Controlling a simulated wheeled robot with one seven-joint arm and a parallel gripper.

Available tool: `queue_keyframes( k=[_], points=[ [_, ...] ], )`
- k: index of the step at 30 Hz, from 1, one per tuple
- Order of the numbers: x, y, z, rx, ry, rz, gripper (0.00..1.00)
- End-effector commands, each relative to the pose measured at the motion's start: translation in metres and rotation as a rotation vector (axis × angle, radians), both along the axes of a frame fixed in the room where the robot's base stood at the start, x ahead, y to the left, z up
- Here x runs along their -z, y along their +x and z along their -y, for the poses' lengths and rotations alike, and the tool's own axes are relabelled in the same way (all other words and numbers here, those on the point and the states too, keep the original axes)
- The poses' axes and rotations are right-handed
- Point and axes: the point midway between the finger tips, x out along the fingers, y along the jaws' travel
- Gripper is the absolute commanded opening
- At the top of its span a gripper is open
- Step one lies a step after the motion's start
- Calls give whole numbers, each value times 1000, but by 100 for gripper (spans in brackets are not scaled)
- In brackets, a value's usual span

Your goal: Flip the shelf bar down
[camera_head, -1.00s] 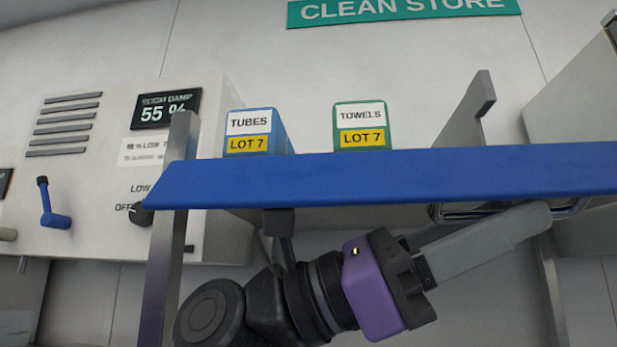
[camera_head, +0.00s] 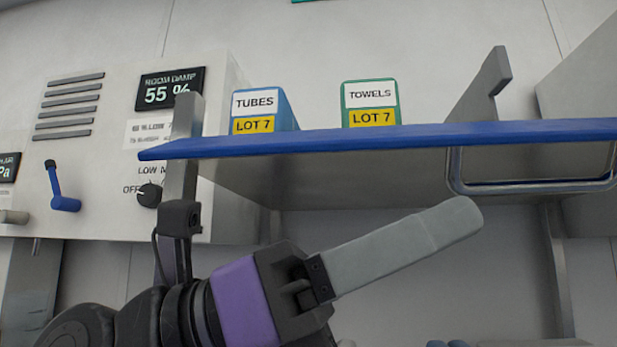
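The shelf bar is a bent metal loop (camera_head: 520,189) under the right part of the blue-edged shelf (camera_head: 400,137). Its left side comes down from near the shelf's front edge and its long side runs level below that edge. Its right end is near the picture's edge. My gripper (camera_head: 462,215), with a long grey finger and purple wrist, points up and right below the shelf. Its tip is just below the bar's left corner in the picture, with a visible gap. I see the fingers side-on as one shape, so their opening is hidden.
A TUBES box (camera_head: 263,110) and a TOWELS box (camera_head: 371,104) stand on the shelf. A metal upright (camera_head: 182,150) is at its left end and a bracket (camera_head: 485,85) rises at the right. A wall panel (camera_head: 100,180) with a blue lever (camera_head: 62,190) is at left.

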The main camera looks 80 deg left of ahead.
Motion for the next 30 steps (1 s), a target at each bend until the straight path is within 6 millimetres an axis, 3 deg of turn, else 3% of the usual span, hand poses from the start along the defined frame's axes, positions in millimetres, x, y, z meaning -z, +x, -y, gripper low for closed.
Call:
queue_keyframes(
  k=[15, 30],
  points=[
    [-29, -60, 25, 19, -295, -112, 32],
    [-34, -88, 35, 1, -509, -203, 32]
  ],
)
